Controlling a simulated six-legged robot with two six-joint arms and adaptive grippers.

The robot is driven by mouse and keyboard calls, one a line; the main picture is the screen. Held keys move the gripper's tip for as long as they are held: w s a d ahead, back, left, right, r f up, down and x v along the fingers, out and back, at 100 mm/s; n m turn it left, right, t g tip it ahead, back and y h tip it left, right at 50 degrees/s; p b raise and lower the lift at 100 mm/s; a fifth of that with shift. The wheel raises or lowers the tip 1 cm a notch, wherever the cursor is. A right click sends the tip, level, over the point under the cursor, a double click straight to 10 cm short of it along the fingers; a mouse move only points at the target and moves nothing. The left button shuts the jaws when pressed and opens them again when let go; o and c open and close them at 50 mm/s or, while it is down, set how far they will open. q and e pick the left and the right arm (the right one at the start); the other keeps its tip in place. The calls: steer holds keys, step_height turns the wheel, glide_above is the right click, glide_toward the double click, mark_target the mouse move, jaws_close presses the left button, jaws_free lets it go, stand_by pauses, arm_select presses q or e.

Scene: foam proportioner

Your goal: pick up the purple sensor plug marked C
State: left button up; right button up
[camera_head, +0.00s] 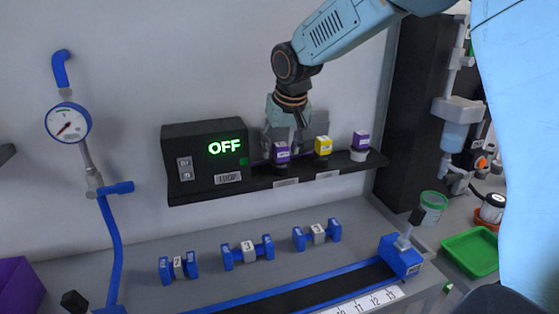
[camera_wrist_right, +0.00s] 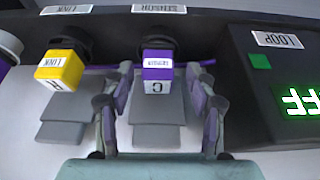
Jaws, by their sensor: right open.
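The purple sensor plug marked C (camera_wrist_right: 157,72) sits in a dark round socket under the SENSOR label, its white-labelled faces toward the wrist camera. In the head view it is the purple plug (camera_head: 281,152) nearest the black box. My right gripper (camera_head: 284,135) is over it, reaching down from above. In the right wrist view the right gripper (camera_wrist_right: 159,80) is open, with one finger on each side of the plug. A gap shows between plug and fingers, so it is not held. My left gripper is not in view.
A yellow plug marked R (camera_wrist_right: 61,69) stands close beside it under the LINK label; another purple plug (camera_head: 361,140) is farther right. The black LOOP box (camera_head: 205,160) with a green OFF display adjoins the shelf (camera_head: 220,192). Several blue-ended blocks (camera_head: 248,252) lie below.

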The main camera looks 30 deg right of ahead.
steer(key=shift+w+d+f, duration=0.1)
steer(key=shift+d+f, duration=0.25)
steer(key=shift+f, duration=0.05)
steer(key=shift+w, duration=0.2)
steer(key=shift+c, duration=0.2)
steer(key=shift+s+a, duration=0.1)
steer(key=shift+a, duration=0.15)
steer(key=c, duration=0.4)
steer(key=shift+d, duration=0.15)
steer(key=c, duration=0.4)
jaws_close()
